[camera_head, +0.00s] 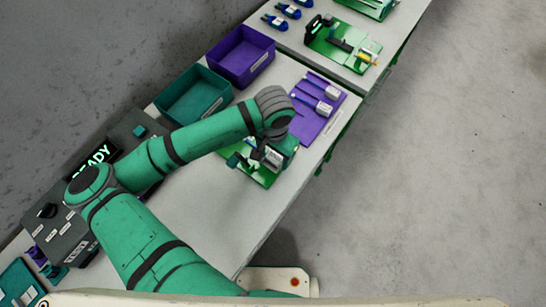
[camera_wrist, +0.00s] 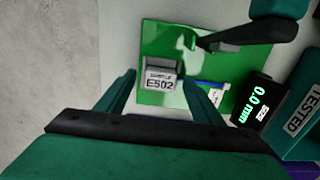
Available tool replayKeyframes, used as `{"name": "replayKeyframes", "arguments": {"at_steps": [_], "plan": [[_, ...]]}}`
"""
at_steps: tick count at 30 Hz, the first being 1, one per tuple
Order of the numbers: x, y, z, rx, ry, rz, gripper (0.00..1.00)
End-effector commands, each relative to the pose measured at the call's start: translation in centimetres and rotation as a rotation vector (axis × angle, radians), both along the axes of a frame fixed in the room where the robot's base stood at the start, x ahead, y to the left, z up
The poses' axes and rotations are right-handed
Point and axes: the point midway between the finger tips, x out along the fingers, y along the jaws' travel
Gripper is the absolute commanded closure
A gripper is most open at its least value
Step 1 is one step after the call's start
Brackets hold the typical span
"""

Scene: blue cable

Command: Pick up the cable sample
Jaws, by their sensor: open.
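A grey-white block labelled E502 (camera_wrist: 160,77) lies on the green board (camera_wrist: 165,38) in the wrist view. I cannot tell whether it is the tag of the cable sample. A small blue and white piece (camera_wrist: 213,98) shows beside the right finger, partly hidden. My gripper (camera_wrist: 160,92) is open, with one finger to each side of the E502 block. I cannot tell whether the fingers touch it. In the head view my gripper (camera_head: 259,157) is over the green board (camera_head: 262,178), and the arm hides part of what lies there.
A purple mat (camera_head: 308,126) with several white-tagged items lies behind the board. A purple bin (camera_head: 240,75) and a teal bin (camera_head: 193,116) stand at the left edge. A display reading 0.0 mm (camera_wrist: 257,105) stands right of the gripper.

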Motion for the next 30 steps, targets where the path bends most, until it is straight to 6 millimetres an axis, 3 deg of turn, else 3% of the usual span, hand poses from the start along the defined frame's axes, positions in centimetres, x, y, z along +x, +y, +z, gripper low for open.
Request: {"name": "replayKeyframes", "arguments": {"at_steps": [5,9,11,23,30], "plan": [[0.0,0.0,0.0,0.0,0.0,0.0,0.39],[0.0,0.0,0.0,0.0,0.0,0.0,0.73],[0.0,0.0,0.0,0.0,0.0,0.0,0.85],[0.0,0.1,0.4,0.0,0.0,0.002,0.89],[0.1,0.5,2.8,-0.001,-0.003,0.01,0.89]]}}
